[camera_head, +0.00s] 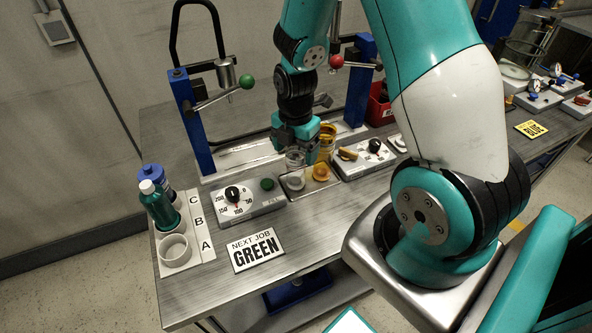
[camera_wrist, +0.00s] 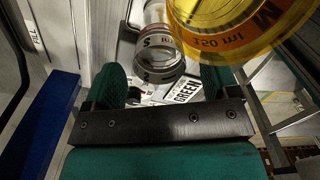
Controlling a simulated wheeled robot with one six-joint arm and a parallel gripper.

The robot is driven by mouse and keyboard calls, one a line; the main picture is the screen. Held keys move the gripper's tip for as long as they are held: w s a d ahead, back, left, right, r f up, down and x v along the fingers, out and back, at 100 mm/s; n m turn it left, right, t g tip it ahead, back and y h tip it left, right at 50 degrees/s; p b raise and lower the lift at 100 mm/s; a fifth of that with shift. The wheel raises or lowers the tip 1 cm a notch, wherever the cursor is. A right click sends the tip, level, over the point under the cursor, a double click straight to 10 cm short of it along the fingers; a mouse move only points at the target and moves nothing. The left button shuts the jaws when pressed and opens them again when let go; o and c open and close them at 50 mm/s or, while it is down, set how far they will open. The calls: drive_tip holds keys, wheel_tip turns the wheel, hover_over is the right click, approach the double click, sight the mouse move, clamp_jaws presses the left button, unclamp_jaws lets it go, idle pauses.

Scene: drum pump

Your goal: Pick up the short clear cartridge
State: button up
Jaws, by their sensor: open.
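The short clear cartridge (camera_head: 295,158), marked S, stands just below my gripper (camera_head: 297,138) in the head view. In the wrist view the clear cartridge (camera_wrist: 160,62) lies between the two teal fingertips of my gripper (camera_wrist: 160,84), with gaps at both sides. The gripper is open, and I cannot tell how far down the fingers reach beside it. A taller amber cartridge (camera_head: 326,142) stands close to its right. In the wrist view this amber cartridge (camera_wrist: 232,22), marked M and 150 ml, looms near the right finger.
A small tray (camera_head: 300,191) holds a white and an orange round part in front. A dial box (camera_head: 236,205) stands left, another box (camera_head: 364,160) right. Blue press posts (camera_head: 190,120) flank the arm. A green bottle (camera_head: 158,204) and a "NEXT JOB GREEN" sign (camera_head: 255,249) are left.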

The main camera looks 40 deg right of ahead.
drive_tip(key=shift+f, duration=0.5)
drive_tip(key=c, duration=1.2)
drive_tip(key=shift+r, duration=0.15)
